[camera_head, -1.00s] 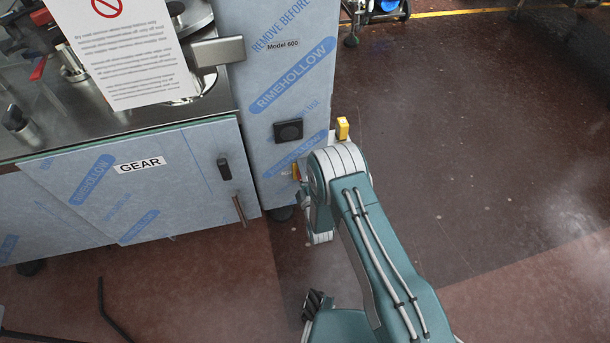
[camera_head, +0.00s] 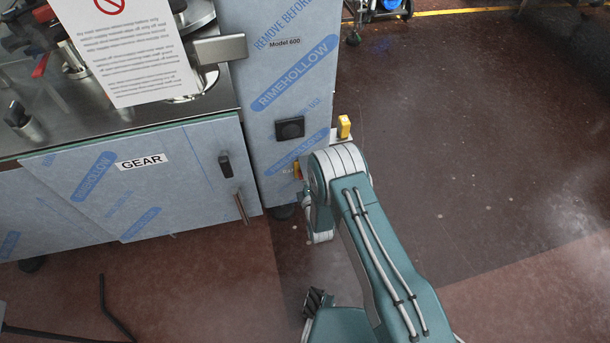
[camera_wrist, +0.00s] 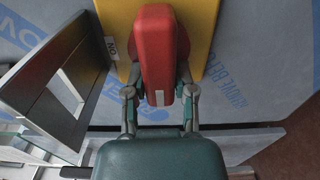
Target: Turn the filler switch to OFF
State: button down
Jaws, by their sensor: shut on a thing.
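The filler switch shows in the wrist view as a red handle (camera_wrist: 157,45) on a yellow plate (camera_wrist: 203,30). The handle runs up and down the picture, and a small white mark sits at its near end. A white ON label (camera_wrist: 112,48) is left of the handle; no OFF label is visible. My gripper (camera_wrist: 160,92) has a finger on each side of the handle's near end and is shut on it.
A dark metal frame (camera_wrist: 60,95) stands close to the left of the gripper in the wrist view. The film-wrapped cabinet (camera_head: 290,75) and a door marked GEAR (camera_head: 141,162) are left of my arm. A yellow block (camera_head: 344,127) sits above it. Floor to the right is clear.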

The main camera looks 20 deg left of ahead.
jog(key=shift+s+a+f, duration=0.1)
jog(key=shift+f, duration=0.05)
jog(key=shift+c, duration=2.2)
grip_release()
jog(key=shift+a, duration=0.15)
jog(key=shift+s+d, duration=0.1)
jog(key=shift+d, duration=0.2)
jog(key=v, duration=1.1)
jog(key=shift+s, duration=0.25)
jog(key=shift+f, duration=0.15)
